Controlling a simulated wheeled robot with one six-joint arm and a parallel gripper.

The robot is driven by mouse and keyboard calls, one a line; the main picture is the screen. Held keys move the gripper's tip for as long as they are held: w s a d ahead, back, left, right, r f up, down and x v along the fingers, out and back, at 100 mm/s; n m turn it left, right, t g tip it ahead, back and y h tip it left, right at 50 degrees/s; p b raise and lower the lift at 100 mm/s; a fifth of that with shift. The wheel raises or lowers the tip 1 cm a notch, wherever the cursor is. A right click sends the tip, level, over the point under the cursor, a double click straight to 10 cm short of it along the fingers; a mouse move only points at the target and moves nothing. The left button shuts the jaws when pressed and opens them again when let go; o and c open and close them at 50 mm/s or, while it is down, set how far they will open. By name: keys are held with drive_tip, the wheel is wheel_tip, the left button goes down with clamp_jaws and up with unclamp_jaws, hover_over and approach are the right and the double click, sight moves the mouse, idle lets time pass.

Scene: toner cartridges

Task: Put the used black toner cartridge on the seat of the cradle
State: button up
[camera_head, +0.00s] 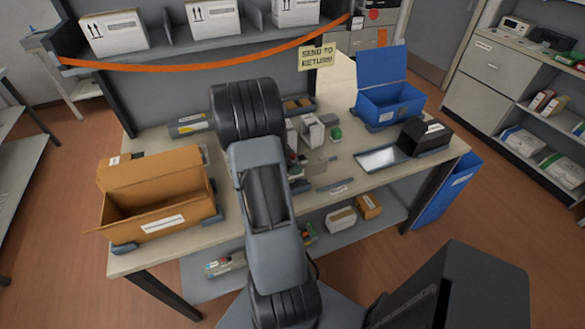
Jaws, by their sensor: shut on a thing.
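My arm rises through the middle of the view and covers part of the table. My gripper does not show; it is hidden behind the arm's links, and so is whatever it holds. I cannot pick out the used black toner cartridge for certain. A black block with a pale label (425,138) stands at the right of the table. A low grey stand with a bright flat plate (379,159) lies directly left of it. This may be the cradle, but I cannot tell which part is its seat.
An open cardboard box (160,221) stands at the table's left front. A blue open-lidded bin (390,104) stands at the back right, near a "send to return" sign (317,57). Small parts and a white box (313,131) clutter the middle. An orange strap (205,67) crosses the shelf behind.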

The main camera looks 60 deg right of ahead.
drive_tip(key=shift+w+d+f, duration=0.1)
drive_tip(key=shift+d+f, duration=0.25)
drive_tip(key=shift+f, duration=0.1)
wheel_tip(320, 180, down, 2)
drive_tip(key=shift+f, duration=0.1)
drive_tip(key=shift+a+f, duration=0.1)
drive_tip(key=shift+f, duration=0.35)
drive_tip(key=o, duration=1.3)
